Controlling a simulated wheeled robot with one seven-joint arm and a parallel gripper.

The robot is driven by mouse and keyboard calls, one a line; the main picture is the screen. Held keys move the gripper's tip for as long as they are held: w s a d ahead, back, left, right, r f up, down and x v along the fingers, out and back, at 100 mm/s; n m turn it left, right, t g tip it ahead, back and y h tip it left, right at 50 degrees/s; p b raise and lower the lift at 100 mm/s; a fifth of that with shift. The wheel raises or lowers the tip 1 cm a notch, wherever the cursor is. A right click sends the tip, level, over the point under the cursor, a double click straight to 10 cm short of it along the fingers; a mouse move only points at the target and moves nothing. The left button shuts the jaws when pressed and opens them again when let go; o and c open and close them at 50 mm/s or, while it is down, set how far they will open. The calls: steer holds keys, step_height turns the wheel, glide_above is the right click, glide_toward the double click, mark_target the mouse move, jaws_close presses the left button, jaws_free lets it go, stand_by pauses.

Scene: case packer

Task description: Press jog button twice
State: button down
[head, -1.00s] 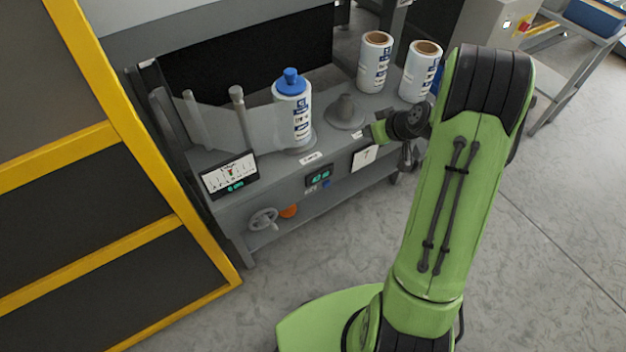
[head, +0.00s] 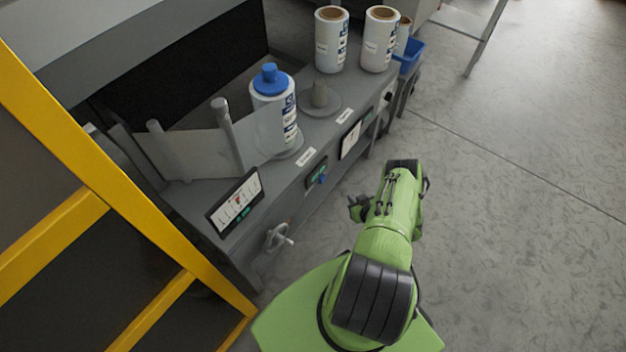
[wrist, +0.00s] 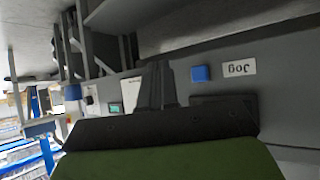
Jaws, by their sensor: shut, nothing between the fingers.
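The jog button is a small blue square (wrist: 200,73) beside a white label reading "Jog" (wrist: 239,68), which appears upside down in the wrist view. In the head view the blue button (head: 322,178) shows small on the front face of the machine, below a small display. My gripper (wrist: 154,68) is shut and empty; its dark fingers point toward the panel, left of the button in the wrist view. In the head view my gripper (head: 354,204) is low in front of the machine, right of and below the button, with a visible gap between them.
A crank handwheel (head: 277,237) sticks out of the front, left of the button. Label rolls (head: 380,40) stand at the back. A yellow-framed guard (head: 70,225) is at left. Open floor lies right.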

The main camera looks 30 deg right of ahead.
mark_target(322, 179)
steer(key=shift+s, duration=0.1)
steer(key=w+a+b, duration=0.2)
steer(key=w+b, duration=0.3)
steer(key=w, duration=0.3)
steer(key=shift+w+a+b, duration=0.2)
steer(key=shift+a+b, duration=0.2)
stand_by(1.8)
steer(key=shift+w+a, duration=0.2)
steer(key=shift+w, duration=0.2)
steer(key=shift+w+a, duration=0.15)
steer(key=shift+w, duration=0.3)
stand_by(0.5)
steer(key=shift+s, duration=0.1)
steer(key=shift+s+d+p, duration=0.3)
steer(key=shift+s+p, duration=0.25)
steer(key=shift+s, duration=0.2)
